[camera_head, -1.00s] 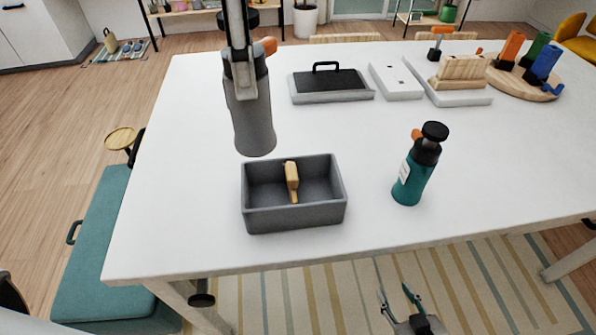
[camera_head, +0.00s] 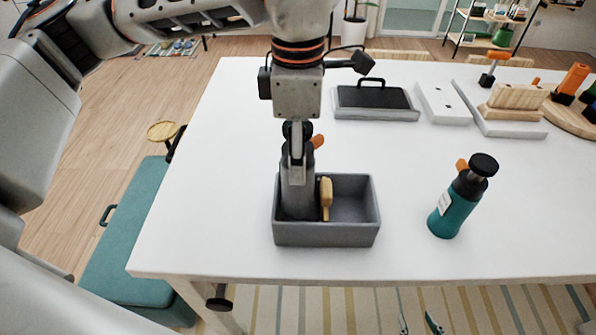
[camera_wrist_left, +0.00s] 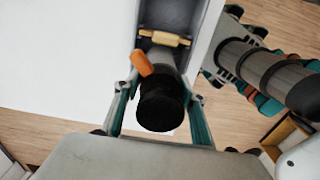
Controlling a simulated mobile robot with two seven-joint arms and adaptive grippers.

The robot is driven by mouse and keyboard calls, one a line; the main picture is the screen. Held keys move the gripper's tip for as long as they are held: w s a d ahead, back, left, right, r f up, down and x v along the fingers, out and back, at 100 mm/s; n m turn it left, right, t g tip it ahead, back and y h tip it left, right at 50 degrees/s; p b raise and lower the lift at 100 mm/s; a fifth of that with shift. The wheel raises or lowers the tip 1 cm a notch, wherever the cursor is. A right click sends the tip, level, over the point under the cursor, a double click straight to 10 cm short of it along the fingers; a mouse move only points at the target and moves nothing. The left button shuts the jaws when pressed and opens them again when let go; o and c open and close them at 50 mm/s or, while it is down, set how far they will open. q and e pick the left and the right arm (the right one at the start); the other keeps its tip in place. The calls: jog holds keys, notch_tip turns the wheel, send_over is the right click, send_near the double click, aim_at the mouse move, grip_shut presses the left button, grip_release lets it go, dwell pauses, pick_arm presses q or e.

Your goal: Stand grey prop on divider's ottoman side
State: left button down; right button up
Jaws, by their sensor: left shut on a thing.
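The grey prop (camera_head: 297,195) is a grey bottle with an orange trigger and a black cap. In the head view it is upright, its lower part inside the grey bin (camera_head: 325,235), left of the tan divider (camera_head: 326,198), on the teal ottoman's side. My left gripper (camera_head: 297,165) is shut on its upper part. In the left wrist view the black cap (camera_wrist_left: 160,108) shows between my fingers, with the divider (camera_wrist_left: 165,38) beyond. The bottle's base is hidden by the bin wall, so I cannot tell if it touches the floor. My right gripper (camera_head: 418,324) shows only apart fingertips at the bottom edge.
The teal ottoman (camera_head: 130,245) stands left of the white table (camera_head: 220,150). A teal bottle (camera_head: 455,205) stands right of the bin. A black-topped tray (camera_head: 375,100), a white box (camera_head: 443,103) and wooden holders lie farther back. The bin's right compartment is empty.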

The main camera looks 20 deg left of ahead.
pick_arm(q)
jog(key=shift+f, duration=2.25)
jog(key=shift+f, duration=0.15)
jog(key=c, duration=1.2)
grip_release()
jog(key=shift+c, duration=0.2)
notch_tip(320, 180, up, 12)
jog(key=shift+r, duration=0.15)
jog(key=shift+s, duration=0.1)
